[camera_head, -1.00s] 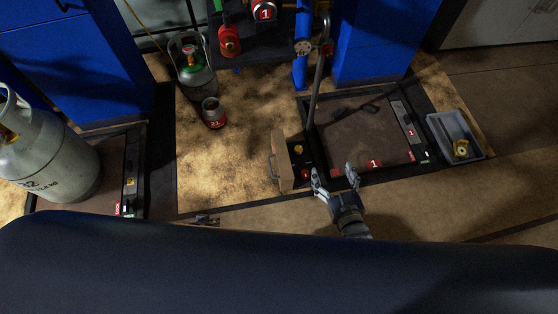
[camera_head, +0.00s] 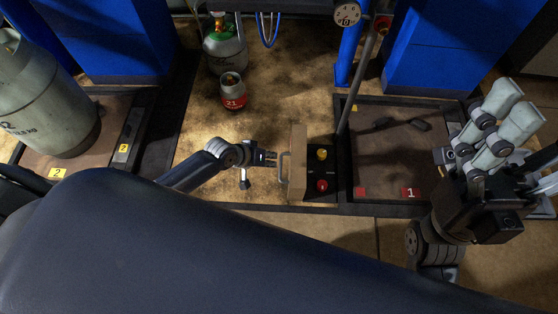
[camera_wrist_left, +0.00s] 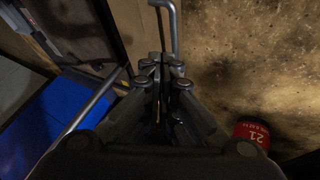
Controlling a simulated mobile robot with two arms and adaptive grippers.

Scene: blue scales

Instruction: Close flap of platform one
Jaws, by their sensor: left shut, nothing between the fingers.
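Platform one (camera_head: 385,165) is a dark brown plate in a black frame, marked with a red "1". At its left, a control box (camera_head: 321,172) has a yellow and a red button. The tan flap (camera_head: 298,150) stands upright along the box's left side. A bent metal handle (camera_head: 283,168) sticks out from the flap's left face. My left gripper (camera_head: 268,158) is shut and empty just left of this handle; contact is unclear. The left wrist view shows the handle (camera_wrist_left: 172,25) just beyond the fingertips (camera_wrist_left: 160,62). My right gripper (camera_head: 520,135) is open over the platform's right side.
A grey pole (camera_head: 358,85) rises beside the platform. A small red-and-grey cylinder (camera_head: 233,92) and a green-topped one (camera_head: 224,52) stand behind my left gripper. A large cylinder (camera_head: 45,95) stands on platform two at left. The tan floor between is mostly clear.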

